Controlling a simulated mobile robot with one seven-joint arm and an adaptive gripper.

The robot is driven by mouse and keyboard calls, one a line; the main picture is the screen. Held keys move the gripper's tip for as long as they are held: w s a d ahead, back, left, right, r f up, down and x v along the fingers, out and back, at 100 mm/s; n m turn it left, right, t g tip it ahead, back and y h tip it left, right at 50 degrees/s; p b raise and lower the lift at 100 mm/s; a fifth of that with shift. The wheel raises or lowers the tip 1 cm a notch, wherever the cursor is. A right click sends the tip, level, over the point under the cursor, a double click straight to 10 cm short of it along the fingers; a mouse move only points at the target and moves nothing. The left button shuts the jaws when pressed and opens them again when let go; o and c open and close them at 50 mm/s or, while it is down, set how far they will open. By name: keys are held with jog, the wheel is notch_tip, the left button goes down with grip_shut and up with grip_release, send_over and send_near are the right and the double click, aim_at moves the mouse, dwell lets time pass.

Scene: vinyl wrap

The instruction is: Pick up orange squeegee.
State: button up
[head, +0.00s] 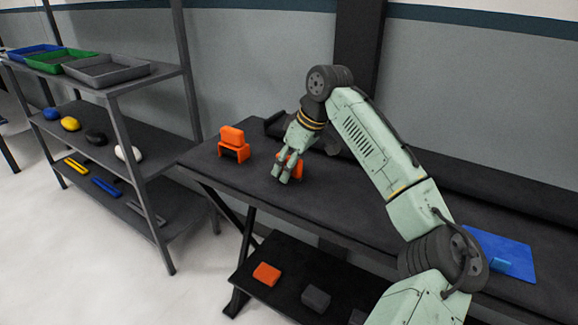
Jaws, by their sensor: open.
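An orange object (297,167) is on the dark table, partly hidden behind my gripper's fingers; it may be the orange squeegee, but its shape is not clear. My gripper (289,178) is open and points down right at this object. I cannot tell whether the fingers straddle it or are in front of it. Another orange piece (232,136) rests on a small orange stand (234,153) near the table's left end. A flat orange block (267,273) lies on the lower shelf under the table.
A grey rack (150,77) at the left holds trays, several rounded items and some long tools. Grey blocks (316,297) lie on the lower shelf. The table's front middle is clear.

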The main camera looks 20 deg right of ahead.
jog(key=shift+f, duration=0.1)
jog(key=shift+c, duration=0.2)
grip_shut()
dwell(0.4)
